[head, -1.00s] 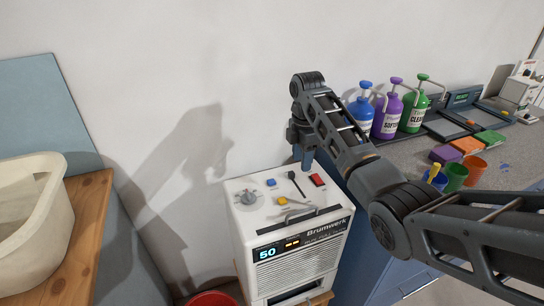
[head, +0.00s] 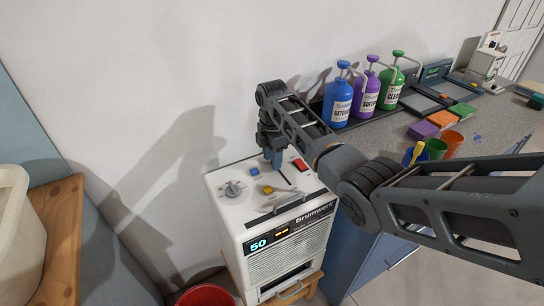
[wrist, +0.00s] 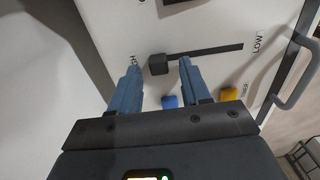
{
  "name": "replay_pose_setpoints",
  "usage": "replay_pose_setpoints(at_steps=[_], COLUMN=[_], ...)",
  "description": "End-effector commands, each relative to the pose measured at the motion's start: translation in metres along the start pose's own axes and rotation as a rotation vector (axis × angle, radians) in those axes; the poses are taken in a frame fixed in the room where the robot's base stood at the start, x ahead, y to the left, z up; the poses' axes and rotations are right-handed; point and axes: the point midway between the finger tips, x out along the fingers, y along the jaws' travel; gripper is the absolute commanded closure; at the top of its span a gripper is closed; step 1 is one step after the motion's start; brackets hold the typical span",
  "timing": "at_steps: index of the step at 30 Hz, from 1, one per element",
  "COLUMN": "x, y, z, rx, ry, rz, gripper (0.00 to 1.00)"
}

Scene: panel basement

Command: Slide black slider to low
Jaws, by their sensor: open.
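The black slider (wrist: 158,64) is a square knob at the HI end of a dark slot (wrist: 210,52). The slot runs to the LOW label (wrist: 257,44) on the right in the wrist view. My gripper (wrist: 161,69) is open, with one blue finger on each side of the knob's near edge. I cannot tell whether either finger touches it. In the head view my gripper (head: 275,160) points down over the top of the white Brumwerk machine (head: 288,236) and hides the knob. Part of the slot (head: 285,178) shows there.
On the machine's top are a grey dial (head: 233,188), a blue button (head: 254,171), a yellow button (head: 267,190), a red switch (head: 301,165) and a front handle (head: 289,204). A counter (head: 400,135) with pump bottles stands to the right. A wall is behind.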

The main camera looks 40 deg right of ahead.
Motion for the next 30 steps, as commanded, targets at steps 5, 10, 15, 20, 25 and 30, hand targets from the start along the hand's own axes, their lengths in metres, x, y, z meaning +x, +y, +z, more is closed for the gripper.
replay_pose_setpoints(at_steps=[5,10,15,20,25,30], x=[0.0015,0.0013,0.0012,0.0011,0.0010,0.0010], y=[0.0001,0.0001,0.0001,0.0002,0.0002,0.0002], z=[-0.0001,-0.0001,-0.0001,-0.0001,0.0000,0.0000], rx=[-0.001,-0.001,0.000,0.000,0.000,0.000], ry=[0.000,0.000,0.000,0.000,0.000,0.000], rz=[0.001,0.001,0.001,0.001,0.001,0.001], gripper=[0.53,0.61,0.77,0.92,1.00,1.00])
